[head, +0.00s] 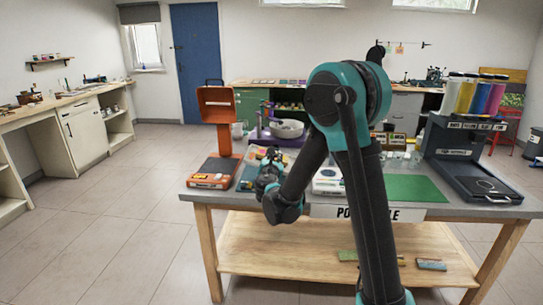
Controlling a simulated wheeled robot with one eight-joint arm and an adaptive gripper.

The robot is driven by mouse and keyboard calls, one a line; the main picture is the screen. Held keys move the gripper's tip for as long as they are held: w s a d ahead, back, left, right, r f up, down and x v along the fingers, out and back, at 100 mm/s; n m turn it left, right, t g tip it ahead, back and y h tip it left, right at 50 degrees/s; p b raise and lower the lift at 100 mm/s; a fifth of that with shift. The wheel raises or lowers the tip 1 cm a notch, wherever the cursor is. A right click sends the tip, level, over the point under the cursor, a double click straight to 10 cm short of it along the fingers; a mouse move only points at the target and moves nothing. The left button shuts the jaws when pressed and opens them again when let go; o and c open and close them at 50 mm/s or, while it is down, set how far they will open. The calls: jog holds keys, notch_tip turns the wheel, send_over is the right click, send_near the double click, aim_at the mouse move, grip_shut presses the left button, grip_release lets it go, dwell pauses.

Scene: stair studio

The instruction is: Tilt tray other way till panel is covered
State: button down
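A dark tray (478,181) sits at the right end of the grey worktable, at the foot of a black stand (468,138) with several coloured cylinders on top. A small pale-edged shape (487,185) lies in it; I cannot tell whether this is the panel or how much of it is covered. The tray's tilt is too small to read. My gripper (270,162) is over the left part of the table, far from the tray. It is small and dark here, and its fingers are not clear. I see nothing clearly held in it.
The worktable (455,211) carries an orange machine (216,135) at left, a white item (328,181) behind my arm and a green mat (408,188). My arm hides the table's middle. Small blocks lie on the lower shelf (280,255). The floor (125,215) at left is clear.

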jog(key=shift+d+f+m, duration=0.1)
jog(key=shift+d+m, duration=0.25)
jog(key=shift+m, duration=0.05)
dwell(0.4)
jog(key=c, duration=1.3)
grip_release()
jog(key=s, duration=1.2)
jog(key=shift+a, duration=0.2)
